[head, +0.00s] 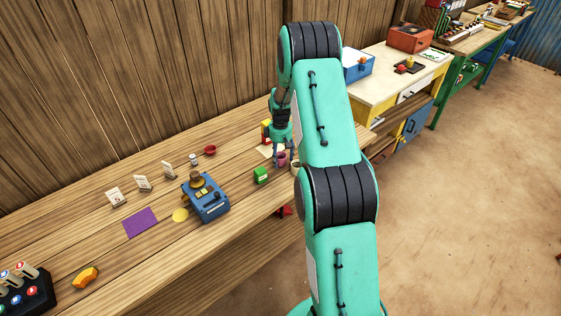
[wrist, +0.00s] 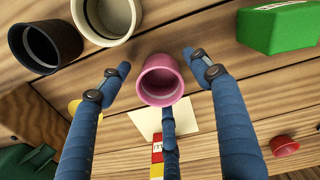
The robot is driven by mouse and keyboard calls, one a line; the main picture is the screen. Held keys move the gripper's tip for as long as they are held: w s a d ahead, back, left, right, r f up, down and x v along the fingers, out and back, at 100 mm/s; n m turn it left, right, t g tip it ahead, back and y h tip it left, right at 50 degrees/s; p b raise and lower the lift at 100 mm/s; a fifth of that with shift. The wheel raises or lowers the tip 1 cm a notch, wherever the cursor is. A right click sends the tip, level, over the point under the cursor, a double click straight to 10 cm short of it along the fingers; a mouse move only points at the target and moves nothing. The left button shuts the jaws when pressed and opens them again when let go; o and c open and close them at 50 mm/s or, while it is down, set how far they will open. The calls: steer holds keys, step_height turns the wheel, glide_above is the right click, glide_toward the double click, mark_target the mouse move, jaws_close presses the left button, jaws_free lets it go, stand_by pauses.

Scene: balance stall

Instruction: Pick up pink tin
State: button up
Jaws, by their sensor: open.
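The pink tin (wrist: 160,82) stands on the wooden table, open end facing up, in the middle of the wrist view. It also shows small and partly covered in the head view (head: 281,160). My gripper (wrist: 155,85) is open, with blue fingers to the left, to the right and below the tin in the wrist view. The fingers look spread around the tin and the side ones are apart from it. Whether the lower finger touches it I cannot tell.
Close by stand a cream tin (wrist: 108,18), a black tin (wrist: 46,45) and a green box (wrist: 278,28). A small red dish (wrist: 284,146) and a pale card (wrist: 146,121) lie near. A blue scale (head: 206,200) stands farther left on the table.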

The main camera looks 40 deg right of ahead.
stand_by(0.3)
steer(key=c, duration=1.2)
steer(key=shift+r, duration=0.1)
steer(key=shift+c, duration=0.2)
steer(key=shift+r, duration=0.75)
step_height(320, 180, up, 2)
steer(key=shift+r+p, duration=0.2)
steer(key=shift+p, duration=0.35)
steer(key=s+a, duration=0.2)
steer(key=s, duration=0.2)
steer(key=s+a+p, duration=0.1)
steer(key=s+a, duration=0.2)
steer(key=s, duration=0.2)
steer(key=s+a+r, duration=0.1)
steer(key=s+a, duration=0.2)
steer(key=s, duration=0.1)
steer(key=shift+s+p, duration=0.4)
